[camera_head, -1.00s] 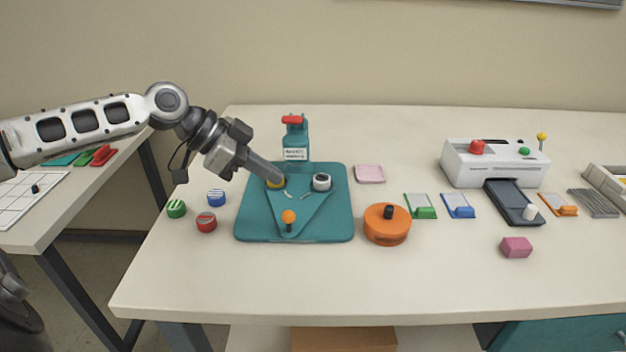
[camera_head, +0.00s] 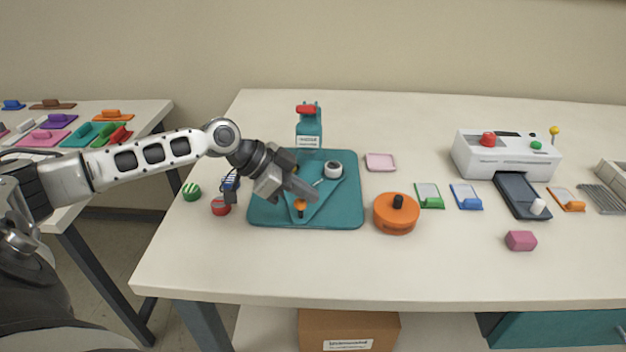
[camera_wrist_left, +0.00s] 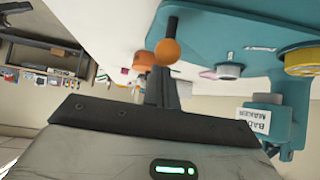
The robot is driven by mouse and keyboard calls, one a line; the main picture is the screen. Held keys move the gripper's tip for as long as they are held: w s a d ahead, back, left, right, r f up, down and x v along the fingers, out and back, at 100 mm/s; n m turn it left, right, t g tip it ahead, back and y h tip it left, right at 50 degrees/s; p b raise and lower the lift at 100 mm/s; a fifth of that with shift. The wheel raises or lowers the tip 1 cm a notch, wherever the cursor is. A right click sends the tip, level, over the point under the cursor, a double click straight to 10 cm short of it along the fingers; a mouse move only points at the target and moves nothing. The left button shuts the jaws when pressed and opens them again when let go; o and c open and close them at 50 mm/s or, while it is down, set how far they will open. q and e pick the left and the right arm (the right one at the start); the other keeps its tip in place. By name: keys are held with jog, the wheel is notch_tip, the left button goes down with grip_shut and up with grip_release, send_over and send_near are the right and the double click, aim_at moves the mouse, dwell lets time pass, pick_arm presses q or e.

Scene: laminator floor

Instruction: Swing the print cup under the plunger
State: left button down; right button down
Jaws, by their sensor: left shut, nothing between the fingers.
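The teal badge maker has a flat base (camera_head: 345,212), a rear column (camera_head: 309,128) with a red top (camera_head: 306,109), and a triangular swing plate (camera_head: 322,205). A white-rimmed cup (camera_head: 333,169) sits at the plate's right rear corner. A yellow cup (camera_wrist_left: 300,62) is mostly behind my gripper in the head view. I cannot tell which is the print cup. An orange ball knob (camera_head: 300,204) on a dark stem stands at the plate's front corner. My left gripper (camera_head: 314,199) is shut and empty, its tips beside the knob; contact is unclear. The knob also shows in the left wrist view (camera_wrist_left: 168,52).
An orange round block (camera_head: 396,216) with a black knob stands right of the base. Red (camera_head: 221,207) and green (camera_head: 191,191) round pieces lie to its left. A pink pad (camera_head: 380,162) lies behind right.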

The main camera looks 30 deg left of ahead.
pick_arm(q)
jog(key=shift+s+a+f, duration=0.15)
jog(key=shift+a, duration=0.05)
jog(key=shift+s+a+b, duration=0.1)
jog(key=shift+a+b, duration=0.05)
jog(key=shift+b, duration=0.15)
pick_arm(e)
jog(key=shift+s+f, duration=0.15)
jog(key=shift+f, duration=0.1)
